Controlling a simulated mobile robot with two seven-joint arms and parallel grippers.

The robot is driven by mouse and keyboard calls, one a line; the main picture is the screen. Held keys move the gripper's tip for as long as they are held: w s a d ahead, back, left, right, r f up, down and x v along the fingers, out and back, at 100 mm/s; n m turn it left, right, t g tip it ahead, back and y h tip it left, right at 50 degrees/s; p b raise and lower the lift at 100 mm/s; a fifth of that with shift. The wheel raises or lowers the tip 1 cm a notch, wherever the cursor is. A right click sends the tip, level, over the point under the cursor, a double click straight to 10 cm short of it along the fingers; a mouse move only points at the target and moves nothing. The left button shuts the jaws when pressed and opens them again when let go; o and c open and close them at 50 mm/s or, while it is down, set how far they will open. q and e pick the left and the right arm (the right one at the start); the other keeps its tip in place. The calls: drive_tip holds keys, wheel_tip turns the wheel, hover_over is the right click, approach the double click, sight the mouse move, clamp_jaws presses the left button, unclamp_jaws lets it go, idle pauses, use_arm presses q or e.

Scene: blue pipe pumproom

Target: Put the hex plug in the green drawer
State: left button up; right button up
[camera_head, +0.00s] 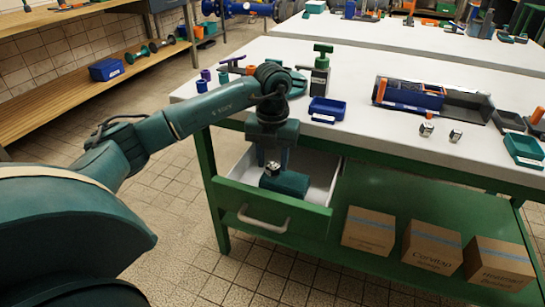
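The green drawer (265,210) under the white-topped workbench is pulled open, with a light grey inside and a pale handle on its front. My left gripper (285,182) points down into the drawer opening, behind the drawer front. Two small silver metal pieces, a left one (426,129) and a right one (455,135), sit on the benchtop; either may be a hex plug. My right gripper is out of view.
Several cardboard boxes (432,246) stand on the lower shelf. Wooden shelves (80,95) are at the left.

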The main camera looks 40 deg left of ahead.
use_arm(q)
drive_tip(key=shift+o, duration=1.4)
